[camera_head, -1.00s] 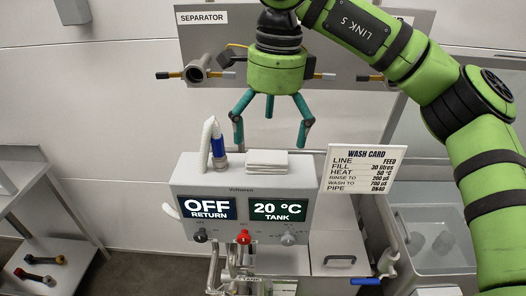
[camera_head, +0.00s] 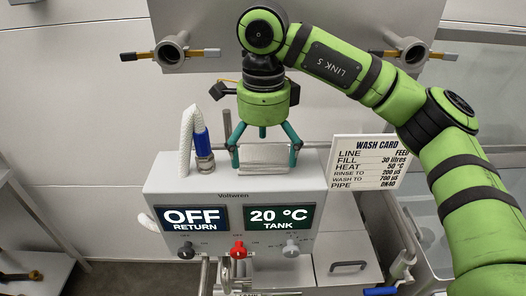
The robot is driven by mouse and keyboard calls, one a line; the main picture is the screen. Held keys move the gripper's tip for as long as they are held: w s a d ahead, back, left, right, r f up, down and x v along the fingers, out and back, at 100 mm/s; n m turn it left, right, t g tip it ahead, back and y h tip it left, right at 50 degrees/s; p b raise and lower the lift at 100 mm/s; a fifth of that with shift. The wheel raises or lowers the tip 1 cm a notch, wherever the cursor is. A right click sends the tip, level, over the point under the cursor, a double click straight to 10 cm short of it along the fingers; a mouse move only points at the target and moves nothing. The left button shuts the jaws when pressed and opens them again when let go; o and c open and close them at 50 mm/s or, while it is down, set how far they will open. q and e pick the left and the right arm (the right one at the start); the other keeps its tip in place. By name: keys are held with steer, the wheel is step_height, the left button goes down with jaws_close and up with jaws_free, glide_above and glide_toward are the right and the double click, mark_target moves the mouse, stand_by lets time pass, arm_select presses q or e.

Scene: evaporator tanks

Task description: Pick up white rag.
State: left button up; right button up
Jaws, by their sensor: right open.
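The white rag (camera_head: 264,153) is a folded, flat stack on top of the grey control box, towards its back edge. My right gripper (camera_head: 264,162) is directly above it, pointing down. Its teal fingers are spread, with one fingertip at the left end of the rag and one at the right end. I cannot tell whether the fingertips touch the rag. A third finger partly shows behind, in the middle. My left gripper is not in view.
The control box (camera_head: 165,185) has lit displays and knobs on its front. A white hose with a blue sleeve (camera_head: 201,143) stands left of the rag. A wash card (camera_head: 367,162) stands close on the right. Pipe ports (camera_head: 171,52) stick out of the panel behind.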

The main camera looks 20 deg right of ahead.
steer(key=shift+d+f, duration=0.1)
steer(key=shift+f, duration=0.7)
steer(key=shift+w, duration=0.1)
steer(key=shift+c, duration=0.8)
steer(key=c, duration=0.7)
steer(key=shift+c, duration=0.7)
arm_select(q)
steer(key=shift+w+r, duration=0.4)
